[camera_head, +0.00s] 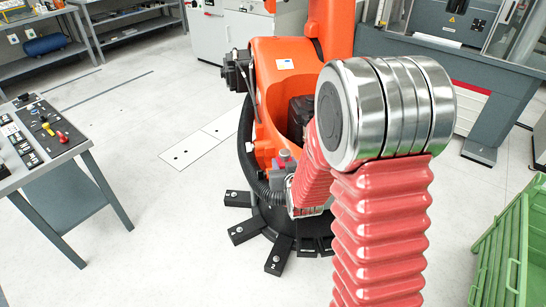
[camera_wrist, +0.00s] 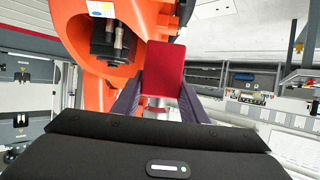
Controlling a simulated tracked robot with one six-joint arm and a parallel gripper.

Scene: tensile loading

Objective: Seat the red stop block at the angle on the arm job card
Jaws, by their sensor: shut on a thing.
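The red stop block (camera_wrist: 164,70) is a flat-faced red piece in the middle of the wrist view. My gripper (camera_wrist: 160,104) is shut on it, with one dark finger on each side. Behind the block is the orange arm (camera_wrist: 85,45); I cannot tell whether block and arm touch. In the head view the orange arm (camera_head: 285,62) stands on a dark round base (camera_head: 262,222) with several black tabs (camera_head: 244,231) around its front edge, some numbered. My own red bellows and silver joint cover the arm's right side. The job card's text cannot be read.
A grey table (camera_head: 62,150) with small tools stands at the left. A green crate (camera_head: 500,255) is at the lower right. A grey machine (camera_head: 440,60) stands behind on the right, and shelves (camera_head: 40,55) at the back left. The floor between table and base is clear.

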